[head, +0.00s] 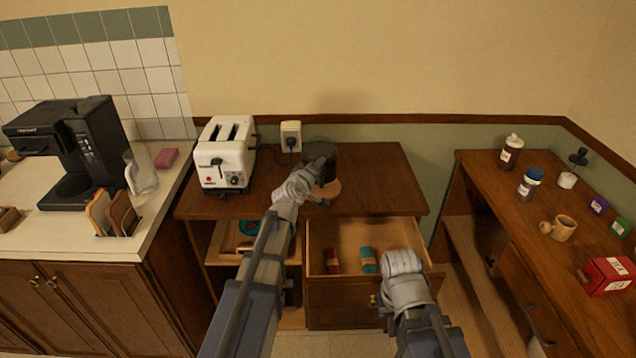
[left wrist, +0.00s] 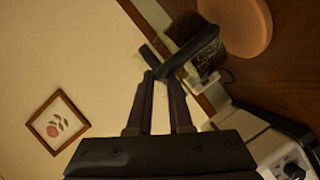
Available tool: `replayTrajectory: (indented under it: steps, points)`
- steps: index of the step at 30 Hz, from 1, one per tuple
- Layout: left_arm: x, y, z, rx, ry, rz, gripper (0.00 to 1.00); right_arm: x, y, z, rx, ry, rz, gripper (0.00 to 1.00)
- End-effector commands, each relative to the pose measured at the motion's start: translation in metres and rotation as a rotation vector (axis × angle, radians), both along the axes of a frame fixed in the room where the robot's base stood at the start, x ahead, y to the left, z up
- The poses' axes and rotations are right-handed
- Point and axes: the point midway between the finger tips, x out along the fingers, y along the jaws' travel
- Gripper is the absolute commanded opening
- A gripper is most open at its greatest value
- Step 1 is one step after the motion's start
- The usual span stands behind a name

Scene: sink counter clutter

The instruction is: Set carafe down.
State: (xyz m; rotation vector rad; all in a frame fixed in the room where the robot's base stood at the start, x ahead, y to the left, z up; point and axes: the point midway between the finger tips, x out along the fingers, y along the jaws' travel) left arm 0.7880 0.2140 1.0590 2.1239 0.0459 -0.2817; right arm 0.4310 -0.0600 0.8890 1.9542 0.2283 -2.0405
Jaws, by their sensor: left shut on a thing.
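The carafe (head: 322,151) is dark and shows behind my left gripper (head: 318,172) over the wooden counter, just beyond a round tan trivet (head: 328,189). In the left wrist view my left gripper (left wrist: 160,75) is shut on the carafe's black handle (left wrist: 197,52). The trivet (left wrist: 243,24) shows beside the carafe there. My arm hides part of the carafe and trivet in the head view, and I cannot tell whether the carafe touches the counter. My right gripper (head: 402,268) is over the open drawer, its fingers hidden.
A white toaster (head: 226,153) stands left of the carafe, with an outlet and plug (head: 291,137) behind. The open drawer (head: 345,232) holds small bundles. A coffee maker (head: 75,150) and glass pitcher (head: 142,173) stand on the left counter. Free wood lies right of the carafe.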

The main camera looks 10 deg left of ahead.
Motion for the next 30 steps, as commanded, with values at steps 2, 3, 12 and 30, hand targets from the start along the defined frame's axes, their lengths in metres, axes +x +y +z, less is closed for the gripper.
replayTrajectory:
  steps: [2, 3, 12, 30]
  points:
    - [0.000, 0.000, 0.001, 0.000, -0.002, 0.001, 0.00, 0.000, 0.000, 0.000, 0.000, 0.000, 0.000, 0.00]
    - [0.000, 0.000, -0.001, 0.000, -0.002, 0.001, 0.00, 0.000, 0.000, -0.001, 0.000, 0.000, 0.000, 0.00]
    - [0.000, 0.000, -0.034, 0.000, -0.002, 0.001, 0.00, 0.000, 0.000, -0.035, 0.000, 0.000, 0.000, 0.00]
    - [0.000, 0.000, -0.038, 0.000, 0.000, 0.000, 0.35, 0.000, 0.000, -0.038, 0.000, 0.000, 0.000, 0.00]
